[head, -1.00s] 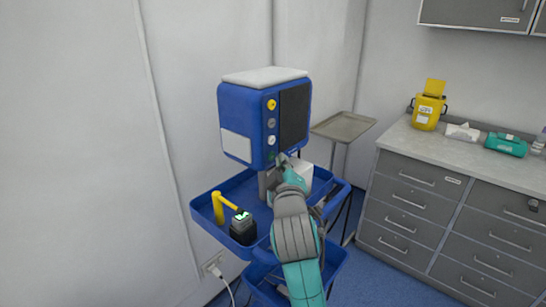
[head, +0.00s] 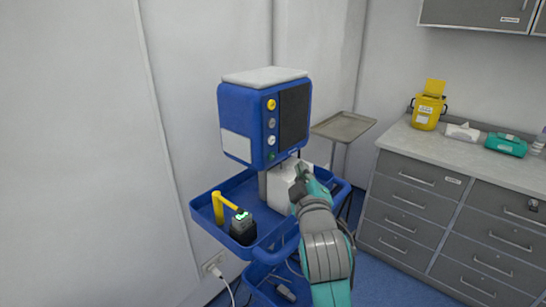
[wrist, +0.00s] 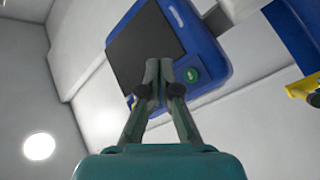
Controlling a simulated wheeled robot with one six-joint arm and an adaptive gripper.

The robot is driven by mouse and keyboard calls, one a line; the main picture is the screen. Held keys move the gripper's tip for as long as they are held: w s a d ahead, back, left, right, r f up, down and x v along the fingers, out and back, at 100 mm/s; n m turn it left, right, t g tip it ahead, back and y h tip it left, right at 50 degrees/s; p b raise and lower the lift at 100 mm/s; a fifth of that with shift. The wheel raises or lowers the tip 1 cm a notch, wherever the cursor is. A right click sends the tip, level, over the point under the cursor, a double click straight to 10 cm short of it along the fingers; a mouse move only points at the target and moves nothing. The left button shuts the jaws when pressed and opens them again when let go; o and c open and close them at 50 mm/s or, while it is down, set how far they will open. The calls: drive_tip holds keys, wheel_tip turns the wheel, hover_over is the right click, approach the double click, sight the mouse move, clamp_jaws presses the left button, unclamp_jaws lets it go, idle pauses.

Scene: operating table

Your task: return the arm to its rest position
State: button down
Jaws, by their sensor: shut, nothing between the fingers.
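My teal and grey arm reaches up from the lower right in the head view. My gripper (head: 300,172) is in front of the white box on the blue trolley, below and to the right of the blue machine (head: 245,118). In the wrist view my gripper (wrist: 165,68) has its two fingers together with nothing between them. Behind the fingers are the machine's dark panel (wrist: 140,45) and a green button (wrist: 191,75). The fingertips overlap the panel in the picture; the head view shows them apart from the machine.
The blue trolley (head: 205,205) carries a yellow handle-like part (head: 218,208), a black device with a green light (head: 242,228) and a white box (head: 280,185). A metal tray stand (head: 343,126) is behind it. A grey drawer counter (head: 440,155) is at the right.

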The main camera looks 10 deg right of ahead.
drive_tip(key=s+a+f+m+g+y, duration=0.1)
drive_tip(key=s+f, duration=0.9)
drive_tip(key=f, duration=0.3)
drive_tip(key=s+f+m+g+y, duration=0.1)
drive_tip(key=s+f+y, duration=0.1)
drive_tip(key=s+f, duration=0.9)
drive_tip(key=s+f+m+g, duration=0.1)
drive_tip(key=s+f+m, duration=0.1)
drive_tip(key=s, duration=1.3)
drive_tip(key=s+f+m, duration=0.2)
drive_tip(key=s+m, duration=0.1)
drive_tip(key=s, duration=1.1)
drive_tip(key=shift+s+a+f+m+g, duration=0.2)
drive_tip(key=shift+s+f+m+g, duration=0.15)
drive_tip(key=shift+s+m+g, duration=0.05)
